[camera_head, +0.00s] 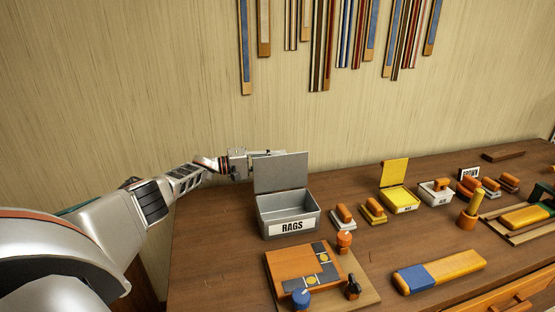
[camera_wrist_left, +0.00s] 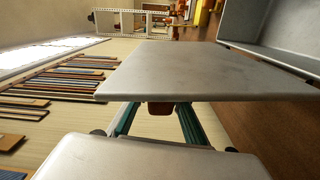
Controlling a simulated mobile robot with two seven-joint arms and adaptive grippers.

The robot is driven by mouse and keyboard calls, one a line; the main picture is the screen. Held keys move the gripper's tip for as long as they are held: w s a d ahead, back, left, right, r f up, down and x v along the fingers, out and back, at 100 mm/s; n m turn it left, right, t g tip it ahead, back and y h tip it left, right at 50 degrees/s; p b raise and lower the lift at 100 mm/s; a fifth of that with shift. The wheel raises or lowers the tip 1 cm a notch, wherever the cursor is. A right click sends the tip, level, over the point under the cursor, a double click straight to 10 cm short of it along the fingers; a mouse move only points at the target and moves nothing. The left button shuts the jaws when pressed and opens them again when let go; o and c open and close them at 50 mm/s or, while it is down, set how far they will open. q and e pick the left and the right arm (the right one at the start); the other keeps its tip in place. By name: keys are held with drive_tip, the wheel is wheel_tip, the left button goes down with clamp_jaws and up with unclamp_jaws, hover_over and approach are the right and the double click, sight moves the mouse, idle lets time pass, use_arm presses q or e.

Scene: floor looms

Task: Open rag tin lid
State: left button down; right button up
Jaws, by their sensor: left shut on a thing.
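The rag tin (camera_head: 289,217) is a grey metal box labelled RAGS on the wooden bench. Its grey lid (camera_head: 281,172) stands upright at the tin's back edge, and the empty-looking inside shows. My left gripper (camera_head: 264,153) is at the lid's upper left edge, partly hidden behind it. In the left wrist view, the lid (camera_wrist_left: 185,72) spans the middle and the open tin (camera_wrist_left: 275,38) shows at top right. The teal fingers of my left gripper (camera_wrist_left: 160,110) close around a small brown piece at the lid's edge. My right gripper is not in view.
A wooden board with an orange block (camera_head: 290,268) lies in front of the tin. A small yellow open tin (camera_head: 399,197), several orange-handled brushes and a blue-yellow block (camera_head: 440,272) stand to the right. Coloured strips (camera_head: 335,45) hang on the wall behind.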

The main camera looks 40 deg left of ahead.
use_arm(q)
drive_tip(key=shift+a+f, duration=0.1)
drive_tip(key=shift+f, duration=0.1)
drive_tip(key=c, duration=1.9)
unclamp_jaws()
drive_tip(key=shift+f, duration=0.1)
drive_tip(key=shift+w, duration=0.1)
drive_tip(key=v, duration=1.2)
